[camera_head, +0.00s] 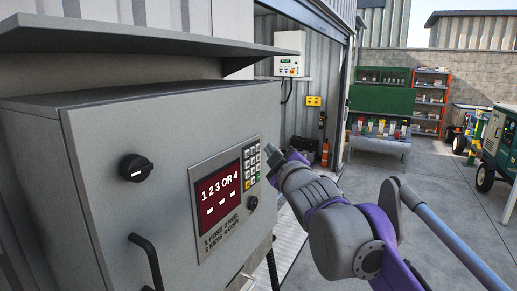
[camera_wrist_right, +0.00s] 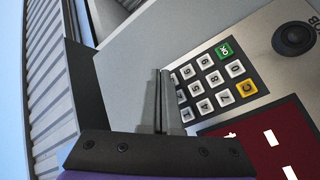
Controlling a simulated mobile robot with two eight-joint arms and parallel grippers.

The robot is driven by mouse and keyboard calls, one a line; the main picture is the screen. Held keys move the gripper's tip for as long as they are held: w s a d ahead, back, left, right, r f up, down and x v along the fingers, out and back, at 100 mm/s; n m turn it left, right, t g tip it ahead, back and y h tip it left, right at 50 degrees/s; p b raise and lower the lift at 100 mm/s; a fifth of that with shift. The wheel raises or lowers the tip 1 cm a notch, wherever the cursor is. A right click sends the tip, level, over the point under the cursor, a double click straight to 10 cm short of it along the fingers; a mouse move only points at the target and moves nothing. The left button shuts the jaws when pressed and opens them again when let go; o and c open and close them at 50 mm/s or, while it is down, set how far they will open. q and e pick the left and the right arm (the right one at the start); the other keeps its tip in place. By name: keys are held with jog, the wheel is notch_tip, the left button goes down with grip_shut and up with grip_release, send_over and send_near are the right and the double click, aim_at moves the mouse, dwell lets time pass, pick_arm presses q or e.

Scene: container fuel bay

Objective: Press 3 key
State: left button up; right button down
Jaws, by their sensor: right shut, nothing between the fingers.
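In the right wrist view the keypad appears turned, with the green OK key (camera_wrist_right: 225,49) at top and the yellow C key (camera_wrist_right: 244,89) at right. The 3 key (camera_wrist_right: 174,79) is at the far left end of the pad, partly hidden by my fingers. My right gripper (camera_head: 271,152) is shut and empty, close beside the keypad's upper right corner; contact cannot be told. My left gripper is out of view.
The cabinet (camera_head: 90,225) also has a black rotary switch (camera_head: 136,167), a handle (camera_head: 148,262) and a round black knob (camera_head: 253,203). A hood (camera_head: 120,38) juts out above. A green bench (camera_head: 380,100) and a wheeled generator (camera_head: 497,140) stand farther off, with open floor between.

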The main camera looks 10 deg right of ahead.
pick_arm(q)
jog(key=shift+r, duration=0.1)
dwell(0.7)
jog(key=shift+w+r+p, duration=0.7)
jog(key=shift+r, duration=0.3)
pick_arm(e)
jog(key=shift+w+a, duration=0.35)
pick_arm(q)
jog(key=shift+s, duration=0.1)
pick_arm(e)
jog(key=shift+s, duration=0.1)
jog(key=shift+w+a, duration=0.25)
jog(key=shift+a, duration=0.05)
